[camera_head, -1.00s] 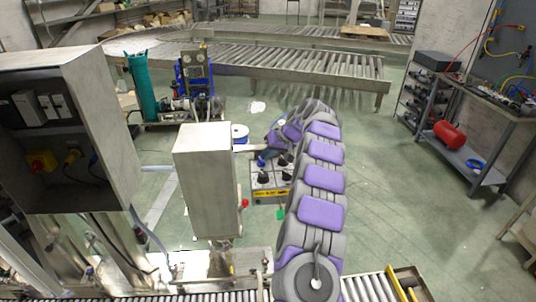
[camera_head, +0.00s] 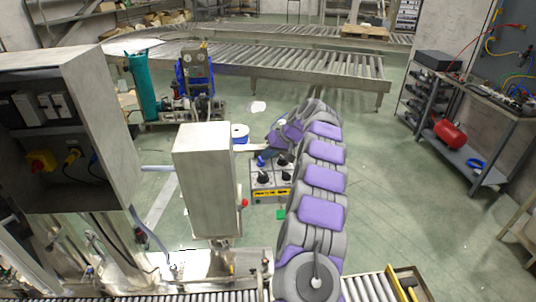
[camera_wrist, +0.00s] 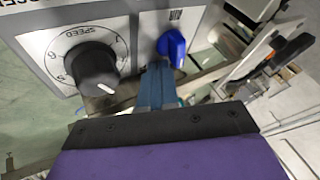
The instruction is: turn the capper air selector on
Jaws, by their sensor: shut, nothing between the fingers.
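A grey control box (camera_head: 270,180) with several black knobs and a yellow label strip stands beyond the cabinet. A blue selector knob (camera_wrist: 172,47) is on its face, right of a black SPEED dial (camera_wrist: 92,70) in the wrist view. The blue knob also shows at the box's far left in the head view (camera_head: 260,161). My gripper (camera_wrist: 154,72) has blue fingers, shut and empty, with tips just below and left of the blue knob. I cannot tell whether they touch it. In the head view my gripper (camera_head: 267,153) is small and partly hidden by my wrist.
A tall grey cabinet (camera_head: 207,180) with a red button stands left of the control box. A roller conveyor (camera_head: 365,290) runs along the front and another (camera_head: 290,68) across the back. A shelf with a red tank (camera_head: 449,134) is at right. Open floor lies between.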

